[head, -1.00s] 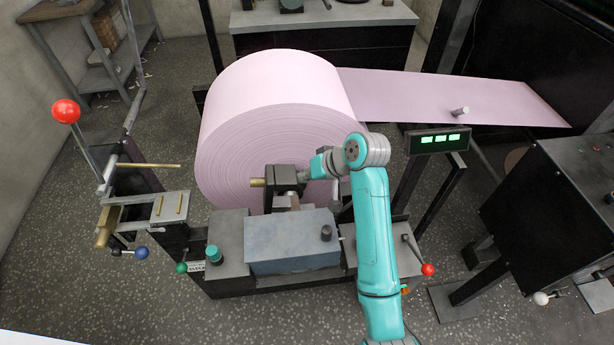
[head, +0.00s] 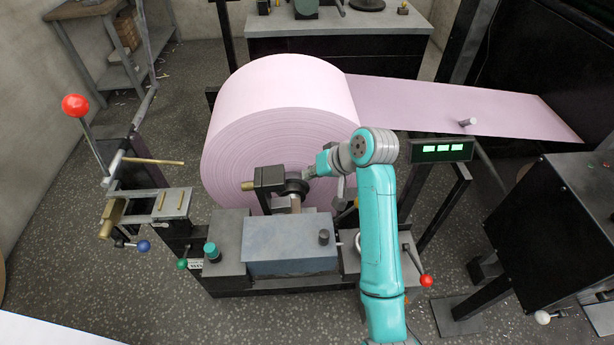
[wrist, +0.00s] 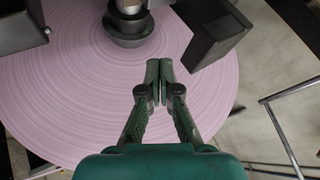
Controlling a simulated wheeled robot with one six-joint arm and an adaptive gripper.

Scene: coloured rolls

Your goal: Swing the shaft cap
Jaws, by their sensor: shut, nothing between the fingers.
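A dark block with a brass knob (head: 268,190), which looks like the shaft cap, stands left of the shaft in front of the pink roll. A dark round collar (head: 297,187) and the pale shaft end (wrist: 128,6) show beside it. In the wrist view a dark block (wrist: 20,32) is at upper left and another dark block (wrist: 214,38) at upper right; I cannot tell which is the cap. My gripper (wrist: 166,66) is shut and empty, below and right of the collar and apart from both blocks. In the head view my gripper (head: 309,173) is partly hidden by my wrist.
The large pink roll (head: 280,110) fills the space behind, its web (head: 430,105) running right. A blue-grey housing (head: 290,245) stands in front. A red-knobbed lever (head: 427,281) is close to my arm on the right. A lit display (head: 442,149) stands behind it.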

